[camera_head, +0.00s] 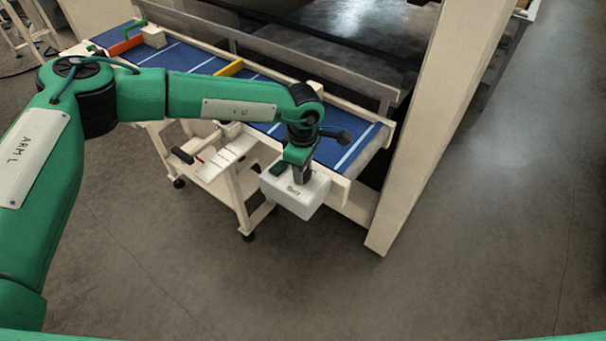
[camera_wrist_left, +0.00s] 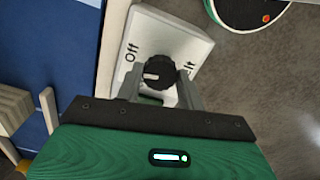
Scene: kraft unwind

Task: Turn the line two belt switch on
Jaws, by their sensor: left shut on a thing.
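The belt switch is a white box (camera_head: 312,197) on the front edge of the blue conveyor, lettered "Belt" in the head view. In the left wrist view the box (camera_wrist_left: 183,36) shows a black round knob (camera_wrist_left: 158,68) with a pale pointer mark toward the picture's left. The word "Off" stands just above and left of the knob; another word to the right is partly covered by a finger. My left gripper (camera_wrist_left: 160,82) has its fingers on both sides of the knob and is shut on it. In the head view this gripper (camera_head: 302,172) is over the box. My right gripper is not in view.
The blue conveyor bed (camera_head: 190,58) with white stripes runs behind my left arm. A cream post (camera_head: 425,130) stands right of the switch. A low cream shelf (camera_head: 225,158) is under the conveyor. The grey floor (camera_head: 480,250) is clear at front right.

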